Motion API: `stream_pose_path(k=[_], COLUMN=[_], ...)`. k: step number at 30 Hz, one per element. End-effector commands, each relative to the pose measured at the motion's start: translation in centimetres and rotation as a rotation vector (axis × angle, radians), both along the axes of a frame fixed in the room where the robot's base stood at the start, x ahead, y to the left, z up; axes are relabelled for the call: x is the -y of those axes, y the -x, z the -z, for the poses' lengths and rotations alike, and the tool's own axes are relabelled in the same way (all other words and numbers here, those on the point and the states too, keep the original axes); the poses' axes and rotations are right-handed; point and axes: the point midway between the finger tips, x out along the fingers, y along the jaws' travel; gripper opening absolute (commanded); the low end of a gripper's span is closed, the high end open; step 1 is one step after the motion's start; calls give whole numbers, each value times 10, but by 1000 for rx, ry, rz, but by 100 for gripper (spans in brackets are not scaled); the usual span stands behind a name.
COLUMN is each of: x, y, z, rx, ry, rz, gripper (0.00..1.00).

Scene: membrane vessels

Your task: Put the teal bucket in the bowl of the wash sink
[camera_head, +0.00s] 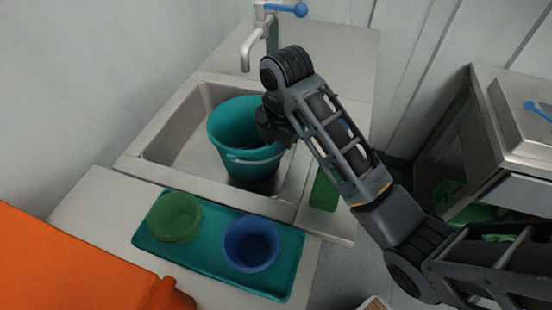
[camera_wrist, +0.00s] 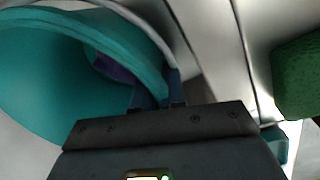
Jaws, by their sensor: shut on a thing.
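The teal bucket (camera_head: 241,150) is over or in the bowl of the wash sink (camera_head: 177,147), toward its right side, and looks roughly upright. I cannot tell whether its base touches the sink floor. My gripper (camera_head: 277,128) is at the bucket's right rim. In the wrist view, the fingers of my gripper (camera_wrist: 157,92) are shut on the rim of the bucket (camera_wrist: 60,75), with its pale handle beside them. Something dark purple shows inside the bucket. My arm hides part of the sink's right edge.
A tap (camera_head: 252,48) with a blue lever stands behind the sink. In front, a teal tray (camera_head: 205,254) holds a green tub (camera_head: 175,216) and a blue tub (camera_head: 251,244). A green item (camera_head: 324,190) lies right of the sink. An orange object (camera_head: 75,265) fills the lower left.

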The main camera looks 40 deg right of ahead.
Motion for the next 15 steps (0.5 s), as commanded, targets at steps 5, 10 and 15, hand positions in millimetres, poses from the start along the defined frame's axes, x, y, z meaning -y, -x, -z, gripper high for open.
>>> stream_pose_path(k=[5,10,15], x=[0,0,0], y=[1,0,0], z=[27,36,35], rx=[-2,0,1], ry=[-1,1,1], rz=[2,1,0], gripper=[0,0,0])
